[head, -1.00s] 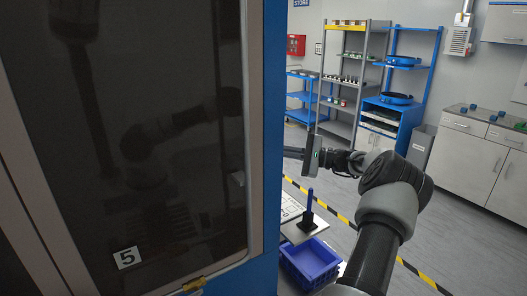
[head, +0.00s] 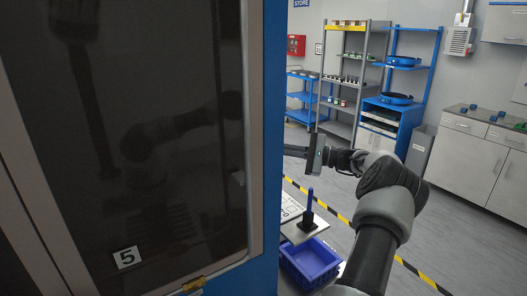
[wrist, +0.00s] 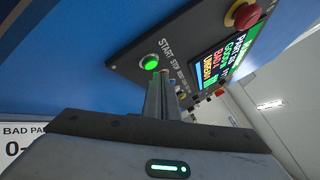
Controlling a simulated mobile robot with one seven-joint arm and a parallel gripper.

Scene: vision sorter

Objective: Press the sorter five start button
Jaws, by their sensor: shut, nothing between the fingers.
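Sorter five, with a dark glass door and a blue side edge (head: 270,140), fills the left of the head view. Its "5" label (head: 127,257) is low on the door. My gripper shows at the right of the blue edge, and its fingertips are hidden behind that edge. In the wrist view, my gripper's fingers (wrist: 163,78) are shut and empty. They point at the dark control panel (wrist: 190,55). The lit green start button (wrist: 150,62), beside the word START, is just left of the fingertips. I cannot tell whether they touch the panel.
A red stop knob (wrist: 244,14) and a lit screen (wrist: 224,50) are on the same panel. A blue bin (head: 312,262) and a blue post on a black base (head: 309,208) are below my gripper. Shelves (head: 345,75) stand farther back.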

